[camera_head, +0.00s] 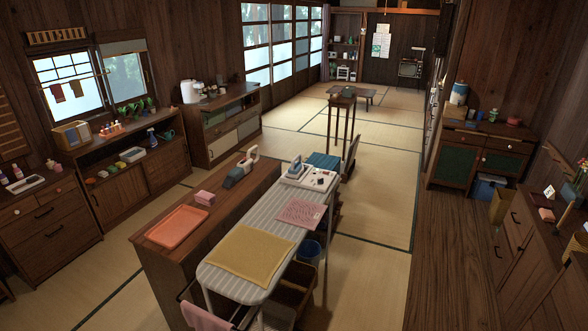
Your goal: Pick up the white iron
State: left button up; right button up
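A small white and blue-grey iron (296,168) appears to stand upright on a pale tray (289,181) at the far end of the striped ironing board (221,285). It is small in the picture, so its details are hard to make out. Small coloured items lie to its right on the pale surface. Neither of my grippers is in the camera_head view.
A yellow cloth (250,254) and a pink cloth (301,213) lie on the board. The wooden counter beside it holds an orange tray (177,226), a pink box (205,198) and a white and dark appliance (240,171). Baskets crowd underneath. Tatami (378,255) is clear at right.

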aim_at(295, 172)
jog(key=i+l+u, duration=0.1)
jog(key=u, duration=0.3)
jog(key=i+l+u, duration=0.15)
jog(key=u, duration=0.25)
jog(key=l+u, duration=0.2)
jog(key=u, duration=0.25)
jog(key=i+l+u, duration=0.1)
jog(key=l+u, duration=0.15)
jog(key=u, duration=0.15)
